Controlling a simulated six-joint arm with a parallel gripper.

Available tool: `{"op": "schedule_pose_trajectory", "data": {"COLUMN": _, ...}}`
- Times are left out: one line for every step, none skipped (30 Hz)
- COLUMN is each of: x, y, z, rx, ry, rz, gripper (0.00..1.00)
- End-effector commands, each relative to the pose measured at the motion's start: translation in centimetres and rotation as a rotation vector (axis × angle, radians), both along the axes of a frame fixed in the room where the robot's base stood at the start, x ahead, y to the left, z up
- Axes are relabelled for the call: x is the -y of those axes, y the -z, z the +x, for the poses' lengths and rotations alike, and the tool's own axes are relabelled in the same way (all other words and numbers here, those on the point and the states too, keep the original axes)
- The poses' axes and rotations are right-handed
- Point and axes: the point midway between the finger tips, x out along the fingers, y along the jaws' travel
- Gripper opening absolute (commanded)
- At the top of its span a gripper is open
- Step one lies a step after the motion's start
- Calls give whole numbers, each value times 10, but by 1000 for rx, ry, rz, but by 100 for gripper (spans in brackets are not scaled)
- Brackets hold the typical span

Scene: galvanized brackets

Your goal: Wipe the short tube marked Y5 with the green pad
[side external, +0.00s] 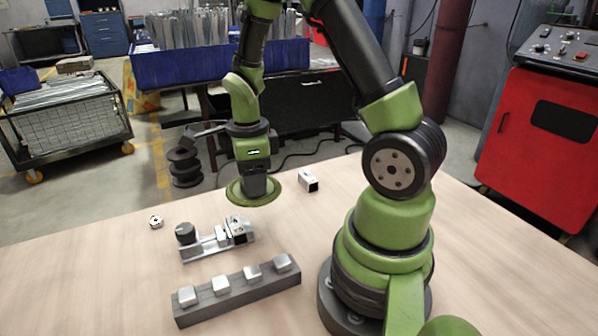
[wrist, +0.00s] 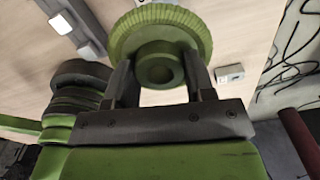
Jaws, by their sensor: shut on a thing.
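My gripper (side external: 256,188) points down above the table and is shut on the hub of the round green pad (side external: 238,199). In the wrist view my fingers (wrist: 160,84) grip the pad's hub from both sides, and the ribbed pad (wrist: 124,40) spreads beyond them. A short square silver tube (side external: 309,181) with a dark open end lies on the table right of the pad, apart from it. A small pale block that seems to be this tube (wrist: 229,74) shows right of the pad in the wrist view. No Y5 mark is readable.
A silver clamp fixture (side external: 218,239) with a black knob stands in front of the pad. Nearer is a dark bar (side external: 233,294) bearing several silver blocks. A small nut-like piece (side external: 155,222) lies at left. The table right of the square tube is clear.

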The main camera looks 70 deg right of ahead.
Motion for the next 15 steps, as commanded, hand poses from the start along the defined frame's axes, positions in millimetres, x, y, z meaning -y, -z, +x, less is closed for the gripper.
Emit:
{"op": "schedule_pose_trajectory", "data": {"x": -11, "y": -1, "z": 9, "rx": 2, "ry": -52, "rz": -1, "gripper": 30}}
{"op": "schedule_pose_trajectory", "data": {"x": -17, "y": -2, "z": 13, "rx": 1, "ry": -73, "rz": 0, "gripper": 30}}
{"op": "schedule_pose_trajectory", "data": {"x": -23, "y": -3, "z": 17, "rx": 1, "ry": -98, "rz": 0, "gripper": 30}}
{"op": "schedule_pose_trajectory", "data": {"x": -26, "y": -4, "z": 19, "rx": 1, "ry": -113, "rz": 0, "gripper": 30}}
{"op": "schedule_pose_trajectory", "data": {"x": -29, "y": -4, "z": 21, "rx": 1, "ry": -125, "rz": 1, "gripper": 30}}
{"op": "schedule_pose_trajectory", "data": {"x": -33, "y": -4, "z": 23, "rx": 0, "ry": -137, "rz": 0, "gripper": 30}}
{"op": "schedule_pose_trajectory", "data": {"x": -34, "y": -4, "z": 24, "rx": 0, "ry": -144, "rz": 0, "gripper": 30}}
{"op": "schedule_pose_trajectory", "data": {"x": -35, "y": -4, "z": 24, "rx": 1, "ry": -148, "rz": 1, "gripper": 30}}
{"op": "schedule_pose_trajectory", "data": {"x": -36, "y": -3, "z": 25, "rx": 0, "ry": -151, "rz": 0, "gripper": 30}}
{"op": "schedule_pose_trajectory", "data": {"x": -36, "y": -2, "z": 25, "rx": -1, "ry": -151, "rz": 1, "gripper": 30}}
{"op": "schedule_pose_trajectory", "data": {"x": -36, "y": -1, "z": 25, "rx": -2, "ry": -151, "rz": 1, "gripper": 30}}
{"op": "schedule_pose_trajectory", "data": {"x": -36, "y": 2, "z": 25, "rx": -2, "ry": -151, "rz": 1, "gripper": 30}}
{"op": "schedule_pose_trajectory", "data": {"x": -36, "y": 4, "z": 25, "rx": -2, "ry": -150, "rz": 1, "gripper": 30}}
{"op": "schedule_pose_trajectory", "data": {"x": -36, "y": 6, "z": 25, "rx": -3, "ry": -150, "rz": 0, "gripper": 30}}
{"op": "schedule_pose_trajectory", "data": {"x": -36, "y": 9, "z": 24, "rx": -3, "ry": -150, "rz": 1, "gripper": 30}}
